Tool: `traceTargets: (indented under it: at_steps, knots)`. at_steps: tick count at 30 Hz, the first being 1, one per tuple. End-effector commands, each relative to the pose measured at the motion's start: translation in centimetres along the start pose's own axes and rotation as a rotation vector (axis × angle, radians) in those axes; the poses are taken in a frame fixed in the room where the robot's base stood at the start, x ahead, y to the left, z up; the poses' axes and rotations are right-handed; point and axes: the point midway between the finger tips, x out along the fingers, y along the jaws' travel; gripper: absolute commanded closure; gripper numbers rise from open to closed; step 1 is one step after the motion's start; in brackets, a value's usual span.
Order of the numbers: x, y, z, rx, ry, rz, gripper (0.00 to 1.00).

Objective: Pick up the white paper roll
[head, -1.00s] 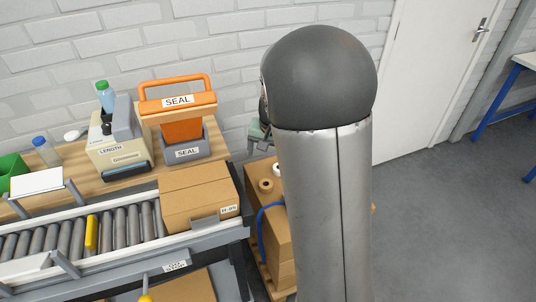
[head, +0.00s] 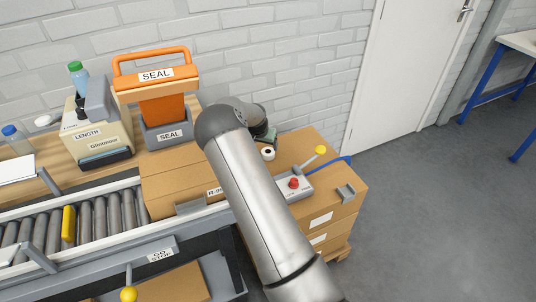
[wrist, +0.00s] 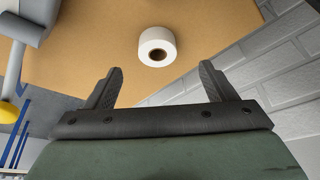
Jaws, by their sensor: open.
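The white paper roll (wrist: 157,46) lies flat on the cardboard box top, with its brown core facing up in the wrist view. In the head view the roll (head: 267,153) shows small, just below my gripper (head: 267,138). In the wrist view my gripper (wrist: 160,80) is open and empty. Its two dark fingers point toward the box, and the roll appears beyond the gap between the fingertips, not between them. In the head view my arm hides part of the box top, and the fingers are hard to make out.
The cardboard boxes (head: 330,215) carry a grey control box (head: 294,190) with a red button and a yellow-knobbed lever (head: 320,150), right of the roll. A brick wall (head: 300,80) stands behind. The orange sealer (head: 163,105) and a carton (head: 165,182) on the conveyor are left.

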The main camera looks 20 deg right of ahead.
Motion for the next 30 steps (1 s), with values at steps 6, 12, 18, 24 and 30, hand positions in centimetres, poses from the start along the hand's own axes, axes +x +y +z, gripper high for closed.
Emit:
traceTargets:
  at_steps: [6,12,18,24,30]
  knots:
    - [2.6,0.0,0.0,0.001,-0.001,0.0,0.23]
    - [4.2,0.3,-0.2,-0.001,-0.002,0.002,0.23]
    - [7.2,0.5,-0.5,-0.001,-0.001,0.001,0.23]
    - [8.0,0.4,-0.5,0.0,0.0,-0.001,0.23]
    - [8.0,0.4,-0.5,0.0,0.0,-0.001,0.39]
